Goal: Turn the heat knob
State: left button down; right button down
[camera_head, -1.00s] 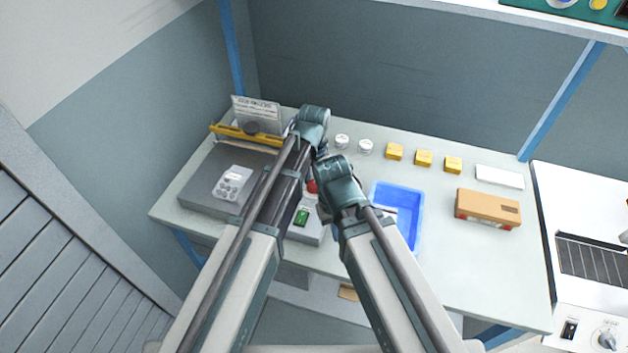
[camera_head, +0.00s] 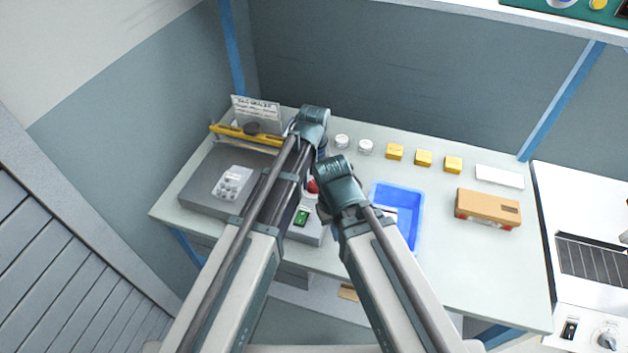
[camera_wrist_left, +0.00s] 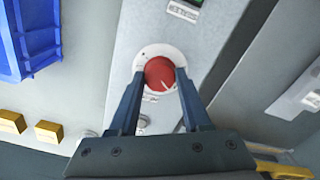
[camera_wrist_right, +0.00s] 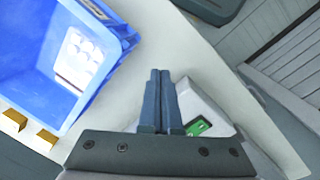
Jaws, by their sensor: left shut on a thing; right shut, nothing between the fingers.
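The heat knob (camera_wrist_left: 160,73) is a round red knob with a white pointer line, on a pale round dial plate on a grey panel. In the left wrist view my left gripper (camera_wrist_left: 157,80) has one finger on each side of it and is shut on it. In the head view the knob (camera_head: 313,186) shows as a bit of red between my arms, and my left gripper is hidden behind my arm. My right gripper (camera_wrist_right: 161,75) is shut and empty, above the bench near the box's green switch (camera_wrist_right: 196,127). The green switch also shows in the head view (camera_head: 302,217).
A blue bin (camera_head: 409,230) stands right of my right arm. A cardboard box (camera_head: 488,208), several yellow blocks (camera_head: 424,158) and white round items (camera_head: 341,141) are on the bench. A grey machine with a yellow bar (camera_head: 232,132) stands at left. The bench's right front is clear.

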aim_at(314, 184)
pick_arm(q)
jog(key=shift+n, duration=0.6)
jog(key=shift+c, duration=1.8)
grip_release()
jog(key=shift+r, duration=0.1)
notch_tip(314, 184, up, 14)
jog(key=p, duration=1.4)
jog(key=shift+f, duration=0.2)
pick_arm(e)
notch_tip(314, 184, up, 14)
jog(key=shift+f, duration=0.15)
